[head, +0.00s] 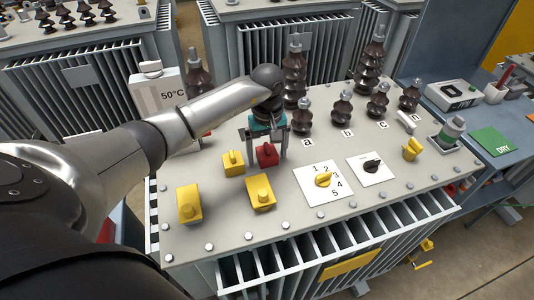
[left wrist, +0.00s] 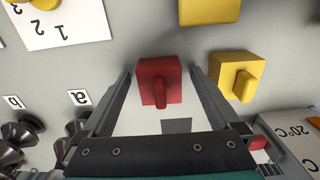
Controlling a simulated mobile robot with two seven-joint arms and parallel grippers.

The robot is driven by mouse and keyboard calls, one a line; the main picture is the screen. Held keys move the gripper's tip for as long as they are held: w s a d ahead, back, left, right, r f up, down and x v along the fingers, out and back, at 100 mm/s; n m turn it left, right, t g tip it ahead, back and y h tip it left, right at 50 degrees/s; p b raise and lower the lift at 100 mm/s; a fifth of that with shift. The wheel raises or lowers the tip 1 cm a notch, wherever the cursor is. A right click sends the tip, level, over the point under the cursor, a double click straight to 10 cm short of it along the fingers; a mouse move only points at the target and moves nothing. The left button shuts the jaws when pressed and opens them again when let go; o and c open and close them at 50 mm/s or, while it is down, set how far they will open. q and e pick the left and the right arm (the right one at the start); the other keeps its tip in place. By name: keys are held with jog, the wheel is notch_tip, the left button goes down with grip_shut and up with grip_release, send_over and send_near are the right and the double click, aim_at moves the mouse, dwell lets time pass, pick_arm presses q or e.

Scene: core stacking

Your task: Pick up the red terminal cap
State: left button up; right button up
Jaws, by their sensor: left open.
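The red terminal cap (head: 267,155) is a small red block with a knob, on the grey transformer top (head: 225,215). My left gripper (head: 264,150) is over it, pointing down. In the left wrist view the red cap (left wrist: 160,82) lies between the two open fingers (left wrist: 158,85), with a gap on each side. The fingers do not grip it. From these views I cannot tell exactly how far down the fingertips reach. My right gripper is not in view.
Yellow caps stand close by: one left of the red cap (head: 233,163), one in front (head: 261,193), one farther left (head: 189,204). Dark ribbed bushings (head: 302,117) rise behind. A numbered dial plate (head: 322,184) lies to the right. A side bench (head: 480,140) is at the right.

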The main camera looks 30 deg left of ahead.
pick_arm(q)
jog(key=c, duration=1.4)
